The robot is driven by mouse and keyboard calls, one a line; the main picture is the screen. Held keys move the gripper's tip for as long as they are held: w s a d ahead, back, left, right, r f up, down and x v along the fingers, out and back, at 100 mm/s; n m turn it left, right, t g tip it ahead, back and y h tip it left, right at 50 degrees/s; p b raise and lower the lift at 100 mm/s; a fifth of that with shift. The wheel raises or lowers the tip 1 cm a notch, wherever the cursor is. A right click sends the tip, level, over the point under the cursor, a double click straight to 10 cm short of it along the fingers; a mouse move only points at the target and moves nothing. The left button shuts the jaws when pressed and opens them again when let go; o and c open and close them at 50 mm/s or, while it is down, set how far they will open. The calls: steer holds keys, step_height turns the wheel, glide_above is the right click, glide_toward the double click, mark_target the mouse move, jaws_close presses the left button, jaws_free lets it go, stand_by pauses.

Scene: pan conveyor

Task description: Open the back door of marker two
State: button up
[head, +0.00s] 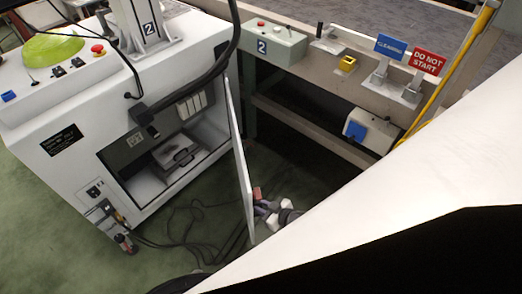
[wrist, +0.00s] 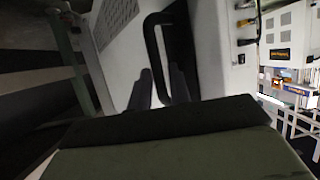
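Marker two (head: 60,175) is the white cabinet at the left of the head view, with a "2" plate on its column. Its back door (head: 238,150) stands swung out, seen nearly edge-on, and the inside of the cabinet is in view. My gripper (head: 262,208) is low at the door's right face. In the wrist view the white door (wrist: 122,45) has a vent grille and a black bar handle (wrist: 153,45). The two dark fingers of my gripper (wrist: 160,80) lie on either side of the handle's lower part and look closed on it. In the head view the door hides the handle.
A grey case (head: 177,155) sits inside the cabinet. Black cables (head: 190,220) lie on the green floor below. A beige bench (head: 300,90) with a "2" control box (head: 262,45) and blue and red signs (head: 428,62) stands behind the door. My white arm covers the lower right.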

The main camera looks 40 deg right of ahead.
step_height(320, 180, up, 20)
steer(key=p, duration=1.7)
steer(key=shift+p, duration=0.4)
